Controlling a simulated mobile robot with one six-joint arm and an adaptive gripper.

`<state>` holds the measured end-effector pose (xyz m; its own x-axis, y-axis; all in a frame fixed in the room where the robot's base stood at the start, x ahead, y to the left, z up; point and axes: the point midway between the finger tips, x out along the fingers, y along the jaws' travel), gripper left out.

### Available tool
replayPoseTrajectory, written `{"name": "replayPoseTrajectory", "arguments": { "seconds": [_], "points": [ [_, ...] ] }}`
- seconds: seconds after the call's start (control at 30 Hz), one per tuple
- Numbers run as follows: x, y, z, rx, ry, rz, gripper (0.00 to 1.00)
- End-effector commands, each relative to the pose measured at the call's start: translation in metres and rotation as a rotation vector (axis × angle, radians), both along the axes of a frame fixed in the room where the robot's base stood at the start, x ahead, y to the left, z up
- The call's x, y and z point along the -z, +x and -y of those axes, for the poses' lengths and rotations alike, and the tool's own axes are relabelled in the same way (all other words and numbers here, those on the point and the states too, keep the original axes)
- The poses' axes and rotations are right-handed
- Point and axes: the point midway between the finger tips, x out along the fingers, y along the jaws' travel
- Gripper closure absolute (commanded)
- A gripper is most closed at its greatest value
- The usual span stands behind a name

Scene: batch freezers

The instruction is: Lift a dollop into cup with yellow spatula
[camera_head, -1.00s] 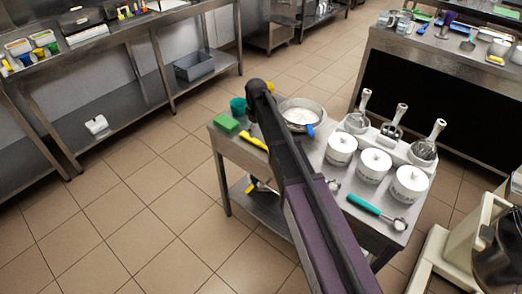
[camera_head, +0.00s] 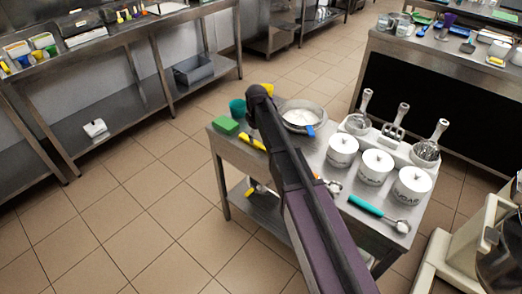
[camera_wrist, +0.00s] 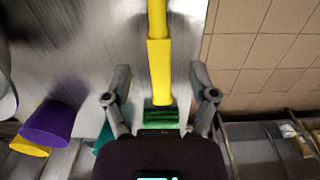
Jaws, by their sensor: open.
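The yellow spatula (camera_head: 252,142) lies on the steel table, partly hidden by my arm in the head view. In the wrist view its yellow handle (camera_wrist: 159,68) runs between the two fingers of my gripper (camera_wrist: 160,74). My gripper is open, with a gap on each side of the handle. It is hidden behind my arm in the head view. A metal bowl (camera_head: 318,122) holds a pale mass (camera_head: 299,116). A teal cup (camera_head: 237,107) stands at the table's far left; a purple cup (camera_wrist: 48,122) and a yellow cup (camera_wrist: 28,148) show in the wrist view.
A green sponge (camera_head: 226,125) lies at the table's left edge, just beyond the handle's end. A blue-handled tool (camera_head: 310,131) is at the bowl. White lidded jars (camera_head: 376,167), a whisk rack (camera_head: 390,146) and a teal-handled scoop (camera_head: 366,206) occupy the right side.

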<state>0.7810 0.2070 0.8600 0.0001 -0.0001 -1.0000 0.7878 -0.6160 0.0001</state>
Motion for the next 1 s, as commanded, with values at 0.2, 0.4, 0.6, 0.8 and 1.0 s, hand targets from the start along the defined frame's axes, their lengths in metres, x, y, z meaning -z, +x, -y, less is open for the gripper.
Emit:
{"name": "replayPoseTrajectory", "arguments": {
  "seconds": [0.2,0.4,0.6,0.8,1.0],
  "points": [
    [0.021,0.000,0.001,0.000,0.000,0.000,0.26],
    [0.033,0.000,0.001,-0.001,0.000,0.000,0.26],
    [0.036,0.000,0.001,-0.001,0.000,0.000,0.26],
    [0.036,-0.001,0.001,-0.001,0.000,0.000,0.26],
    [0.036,-0.001,0.000,-0.001,0.000,0.000,0.26]
  ]
}}
